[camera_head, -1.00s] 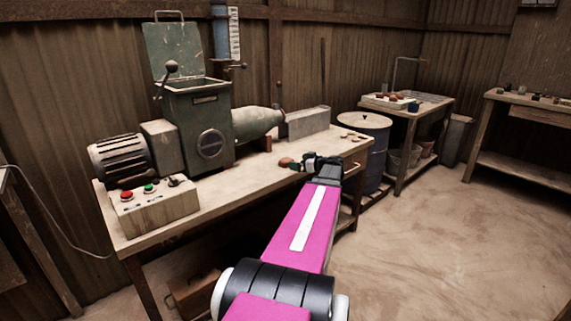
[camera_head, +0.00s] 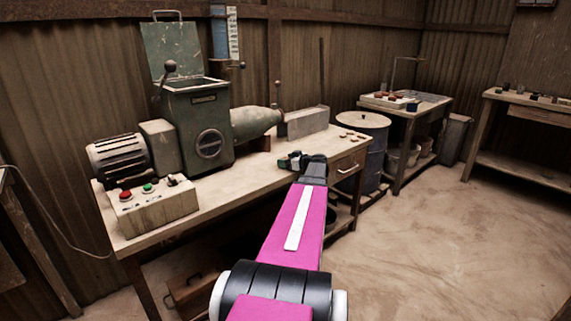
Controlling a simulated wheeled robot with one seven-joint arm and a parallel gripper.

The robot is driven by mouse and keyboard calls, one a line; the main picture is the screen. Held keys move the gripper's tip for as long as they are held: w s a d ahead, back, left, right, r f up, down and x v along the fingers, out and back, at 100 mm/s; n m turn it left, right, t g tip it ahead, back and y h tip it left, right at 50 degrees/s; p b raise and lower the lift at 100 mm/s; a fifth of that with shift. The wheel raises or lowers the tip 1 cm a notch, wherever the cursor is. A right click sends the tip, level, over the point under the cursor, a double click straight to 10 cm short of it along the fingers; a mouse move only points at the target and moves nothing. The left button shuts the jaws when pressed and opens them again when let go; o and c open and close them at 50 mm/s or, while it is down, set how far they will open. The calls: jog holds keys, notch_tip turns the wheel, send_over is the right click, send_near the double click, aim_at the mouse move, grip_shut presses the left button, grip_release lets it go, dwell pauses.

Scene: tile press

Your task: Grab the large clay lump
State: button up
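My gripper (camera_head: 287,161) is over the front part of the workbench, at the far end of my magenta arm, pointing left. It is small and dark here, and I cannot tell whether its fingers are open or shut. I do not make out a large clay lump clearly; the gripper covers the spot where a brown lump showed before. I cannot tell whether it is held. Several small brown clay pieces (camera_head: 352,135) lie on the bench top's right end.
The workbench (camera_head: 236,190) carries a green machine (camera_head: 197,122) with a motor, a control box (camera_head: 152,206) with red and green buttons, and a grey block (camera_head: 306,122). A blue drum (camera_head: 374,158) stands right of it. The floor at right is clear.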

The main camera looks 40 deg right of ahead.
jog(key=c, duration=0.3)
jog(key=shift+r, duration=0.1)
